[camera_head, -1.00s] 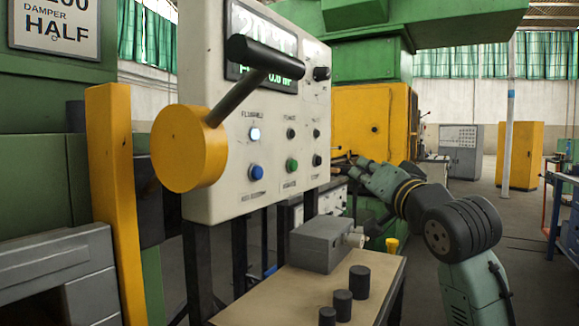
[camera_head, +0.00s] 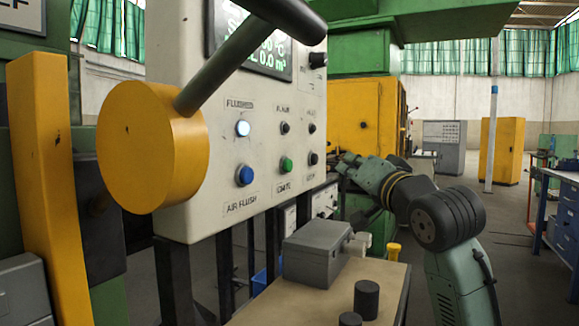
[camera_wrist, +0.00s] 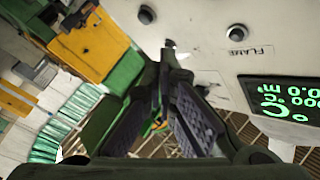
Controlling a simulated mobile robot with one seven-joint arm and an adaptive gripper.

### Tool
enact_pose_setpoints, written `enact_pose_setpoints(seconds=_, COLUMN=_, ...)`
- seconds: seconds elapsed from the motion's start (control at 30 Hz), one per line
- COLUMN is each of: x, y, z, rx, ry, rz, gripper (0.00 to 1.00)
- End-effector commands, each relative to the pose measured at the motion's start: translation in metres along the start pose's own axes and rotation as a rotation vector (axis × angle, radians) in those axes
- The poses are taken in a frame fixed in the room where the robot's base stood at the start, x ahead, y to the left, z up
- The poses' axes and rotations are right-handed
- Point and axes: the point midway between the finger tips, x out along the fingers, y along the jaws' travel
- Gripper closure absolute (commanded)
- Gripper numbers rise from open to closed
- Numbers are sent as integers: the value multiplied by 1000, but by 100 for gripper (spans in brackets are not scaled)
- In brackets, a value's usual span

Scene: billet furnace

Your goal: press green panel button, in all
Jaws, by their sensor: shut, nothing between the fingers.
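The green button (camera_head: 286,164) is in the lower row of the white control panel (camera_head: 180,60) in the head view, right of the blue button (camera_head: 244,175). A dark button (camera_head: 313,158) lies to its right. My gripper (camera_head: 342,164) is beside the panel's right edge, to the right of the green button and apart from it; the fingertips are small there. In the wrist view my gripper (camera_wrist: 168,50) is shut and empty, its tips near the panel face. Two dark panel knobs (camera_wrist: 236,32) show there, one near a FLAME label. The green button is not seen there.
A big yellow hub (camera_head: 150,145) with a dark lever stands out from the panel's left. A grey box (camera_head: 312,255) and dark cylinders (camera_head: 367,298) sit on a table below. A yellow post (camera_head: 50,180) stands at left. Floor at right is partly open.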

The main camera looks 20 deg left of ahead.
Motion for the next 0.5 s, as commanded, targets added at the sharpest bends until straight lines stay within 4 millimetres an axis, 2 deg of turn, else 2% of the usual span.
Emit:
enact_pose_setpoints(seconds=0.23, x=7, y=-5, z=6, rx=-1, ry=-2, rz=-1, gripper=100)
enact_pose_setpoints(seconds=0.5, x=32, y=-24, z=24, rx=-1, ry=-3, rz=-2, gripper=100)
